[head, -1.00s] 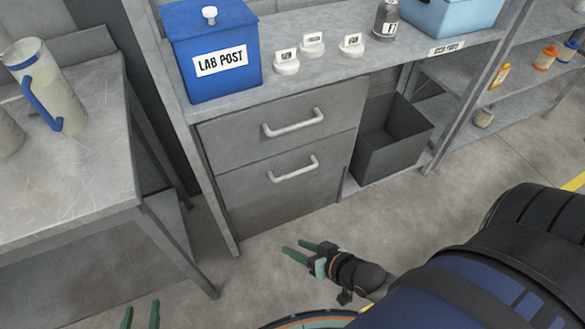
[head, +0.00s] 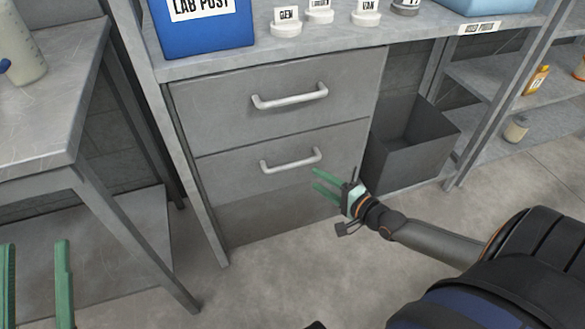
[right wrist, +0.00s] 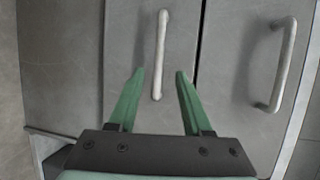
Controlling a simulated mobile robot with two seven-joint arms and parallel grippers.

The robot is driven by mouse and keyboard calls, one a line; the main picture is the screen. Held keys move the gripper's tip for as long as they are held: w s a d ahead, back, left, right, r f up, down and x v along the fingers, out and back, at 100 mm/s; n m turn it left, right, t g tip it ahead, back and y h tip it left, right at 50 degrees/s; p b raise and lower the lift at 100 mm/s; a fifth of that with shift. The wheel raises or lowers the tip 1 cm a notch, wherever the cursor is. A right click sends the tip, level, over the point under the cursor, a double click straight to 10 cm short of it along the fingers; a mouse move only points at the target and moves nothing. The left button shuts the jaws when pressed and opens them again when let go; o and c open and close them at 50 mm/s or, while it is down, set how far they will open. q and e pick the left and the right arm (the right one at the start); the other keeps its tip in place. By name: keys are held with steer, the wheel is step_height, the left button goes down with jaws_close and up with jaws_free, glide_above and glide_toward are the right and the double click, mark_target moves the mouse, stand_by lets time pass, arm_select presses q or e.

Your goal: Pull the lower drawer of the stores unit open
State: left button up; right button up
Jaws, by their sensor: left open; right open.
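The grey stores unit has two shut drawers. The lower drawer (head: 225,178) has a pale bar handle (head: 291,161). In the right wrist view this handle (right wrist: 160,60) runs up the picture, between and beyond the fingertips. My right gripper (head: 316,180) is open and empty, just below and right of the lower handle in the head view; it also shows in the right wrist view (right wrist: 160,75). I cannot see any contact with the handle. My left gripper (head: 36,245) is open and empty at the lower left, away from the unit.
The upper drawer (head: 220,100) has a similar handle (head: 290,97). A dark open bin (head: 425,155) stands right of the drawers. A metal table (head: 60,140) is at the left. A blue LAB POST box (head: 205,38) and labelled weights stand on top. The floor in front is clear.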

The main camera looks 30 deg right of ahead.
mark_target(294, 166)
arm_select(q)
steer(key=shift+s+d+r+m+h+b, duration=0.15)
steer(key=shift+s+r+m+h+b, duration=0.25)
steer(key=shift+s+m+h+b, duration=0.35)
steer(key=shift+s+d+r+m+h+b, duration=0.15)
steer(key=shift+s+r+m+h+b, duration=0.4)
steer(key=shift+h, duration=0.45)
steer(key=shift+s+d+r+m+h+b, duration=0.15)
steer(key=shift+s+r+m+h+b, duration=0.15)
steer(key=shift+s+m+h+b, duration=0.35)
arm_select(e)
steer(key=shift+x, duration=5.55)
arm_select(q)
steer(key=shift+s, duration=0.2)
arm_select(e)
steer(key=shift+c, duration=0.4)
jaws_close()
steer(key=shift+s, duration=0.1)
